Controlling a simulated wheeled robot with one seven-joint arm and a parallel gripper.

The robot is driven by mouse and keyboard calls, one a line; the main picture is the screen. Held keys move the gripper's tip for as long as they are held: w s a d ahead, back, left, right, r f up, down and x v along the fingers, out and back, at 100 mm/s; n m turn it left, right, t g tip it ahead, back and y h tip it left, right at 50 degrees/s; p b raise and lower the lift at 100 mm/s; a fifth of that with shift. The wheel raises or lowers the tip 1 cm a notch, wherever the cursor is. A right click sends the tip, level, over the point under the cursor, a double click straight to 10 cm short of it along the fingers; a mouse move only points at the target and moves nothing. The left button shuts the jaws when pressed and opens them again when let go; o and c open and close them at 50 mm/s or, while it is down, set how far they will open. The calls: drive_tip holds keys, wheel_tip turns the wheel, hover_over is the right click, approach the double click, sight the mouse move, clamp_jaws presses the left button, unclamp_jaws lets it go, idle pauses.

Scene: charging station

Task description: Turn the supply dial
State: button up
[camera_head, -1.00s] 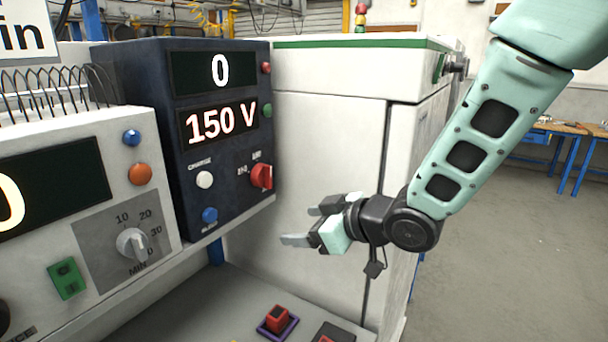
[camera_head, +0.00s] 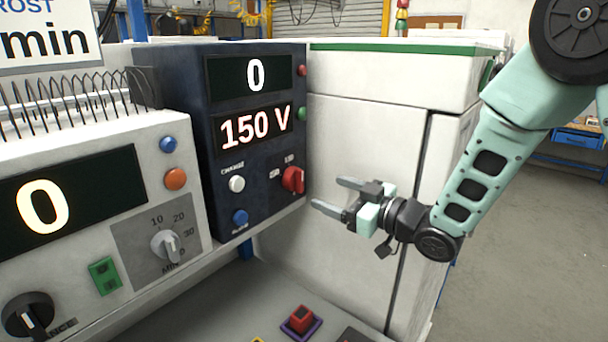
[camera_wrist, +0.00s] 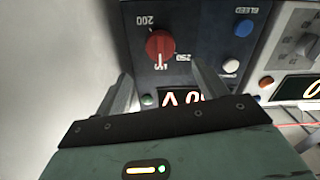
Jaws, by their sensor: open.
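The dark blue supply unit (camera_head: 225,150) shows "0" above and "150 V" below on its displays. Its red dial (camera_head: 293,180) is at the lower right of the front panel; it also shows in the wrist view (camera_wrist: 160,46), with marks 200 and 250 near it. My gripper (camera_head: 331,194) is open and empty, just right of the dial with its fingers pointing at the panel. In the wrist view the two fingertips (camera_wrist: 160,78) stand apart, one to each side below the dial, not touching it.
A white timer unit (camera_head: 100,215) with a grey dial (camera_head: 166,245) stands at the left. A white cabinet (camera_head: 365,100) is behind my gripper. A red button in a purple frame (camera_head: 301,321) sits on the bench below.

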sight(302, 182)
drive_tip(key=p+x, duration=0.3)
drive_tip(key=x, duration=0.5)
drive_tip(key=shift+w+a, duration=0.25)
drive_tip(key=shift+a, duration=0.1)
